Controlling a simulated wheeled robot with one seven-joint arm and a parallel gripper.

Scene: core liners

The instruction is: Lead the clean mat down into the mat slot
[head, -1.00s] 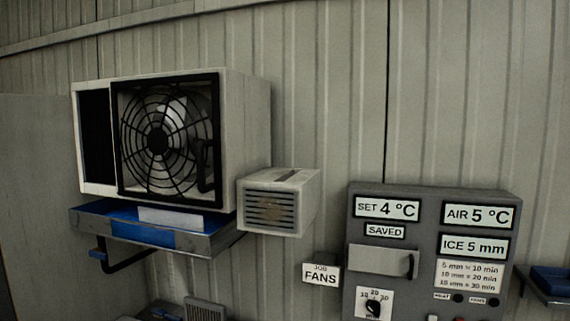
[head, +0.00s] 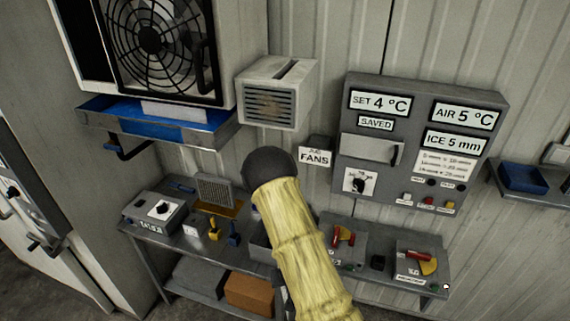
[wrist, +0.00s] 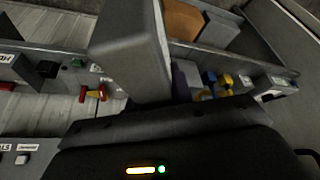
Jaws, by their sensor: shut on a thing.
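The mat slot (head: 288,70) is a dark slit in the top of a small white louvred box (head: 265,103) on the wall, right of the fan unit. It looks empty from above. My gripper (wrist: 150,108) shows as a dark body at the bottom of the wrist view and is shut. A plain grey slab (wrist: 130,55) stands out from it and appears to be the clean mat; the fingertips are not clearly seen. In the head view my sleeved arm rises in front of the bench, below the box, and the gripper and slab are hidden.
The fan unit (head: 155,45) sits above a blue drip tray (head: 150,125) on the left. A grey control panel (head: 420,140) and a FANS sign (head: 315,157) are to the right. The bench (head: 175,240) below holds switches, clamps and a grey grille (head: 215,190).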

